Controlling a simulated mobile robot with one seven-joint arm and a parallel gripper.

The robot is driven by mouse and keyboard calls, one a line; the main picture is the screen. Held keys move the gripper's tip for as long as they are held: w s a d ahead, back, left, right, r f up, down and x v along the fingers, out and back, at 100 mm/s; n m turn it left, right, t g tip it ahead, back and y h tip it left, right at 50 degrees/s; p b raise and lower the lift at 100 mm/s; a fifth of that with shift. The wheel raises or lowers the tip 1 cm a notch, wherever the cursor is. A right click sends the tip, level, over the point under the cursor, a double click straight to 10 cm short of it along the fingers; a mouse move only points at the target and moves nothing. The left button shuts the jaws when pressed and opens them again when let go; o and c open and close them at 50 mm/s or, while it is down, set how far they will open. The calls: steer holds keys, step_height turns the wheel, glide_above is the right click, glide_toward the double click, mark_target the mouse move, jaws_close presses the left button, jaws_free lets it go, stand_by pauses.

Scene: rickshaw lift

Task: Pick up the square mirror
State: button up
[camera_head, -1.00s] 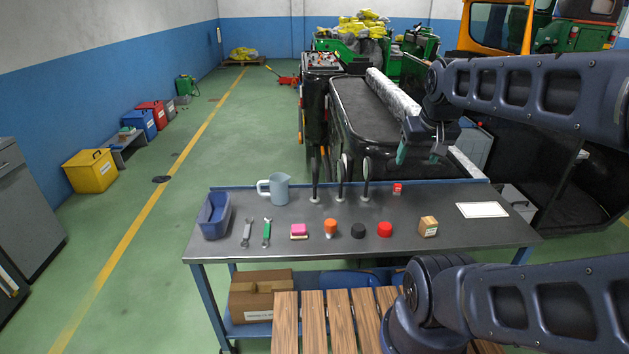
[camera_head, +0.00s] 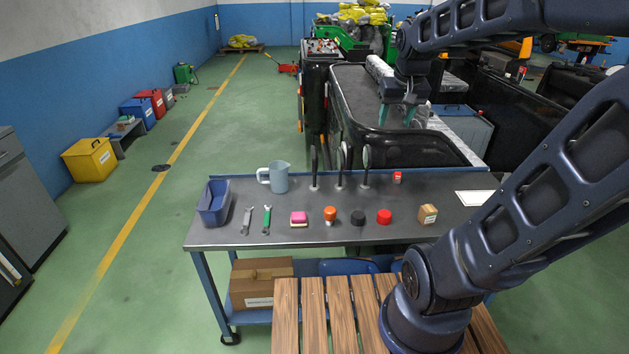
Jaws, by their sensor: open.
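Three small dark-rimmed mirrors on thin stands rise in a row at the back of the grey worktable (camera_head: 290,238): a left one (camera_head: 314,160), a middle one (camera_head: 342,160) and a right one (camera_head: 366,157). They are turned nearly edge-on, so I cannot tell which one is square. My gripper (camera_head: 396,115) is open and empty, with its teal fingers pointing down. In the picture it is above and to the right of the right mirror, apart from it.
A blue-grey jug (camera_head: 279,177) stands left of the mirrors, and a blue bin (camera_head: 213,203) is at the table's left end. Wrenches, lids and small boxes line the front. A small red item (camera_head: 397,177) is right of the mirrors. A black vehicle body (camera_head: 365,105) stands behind the table.

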steer(key=w+a+f+g, duration=0.15)
steer(key=w+a, duration=0.25)
steer(key=w, duration=0.7)
steer(key=g, duration=0.2)
glide_above(314, 170)
steer(key=w+d, duration=0.1)
steer(key=w, duration=0.5)
step_height(314, 170, down, 18)
steer(key=shift+s+d+f, duration=0.1)
steer(key=shift+s+f, duration=0.05)
steer(key=shift+f, duration=0.05)
steer(key=shift+a+f, duration=0.25)
steer(key=shift+f, duration=0.15)
step_height(314, 170, down, 11)
steer(key=shift+r, duration=0.15)
steer(key=shift+c, duration=0.2)
jaws_close()
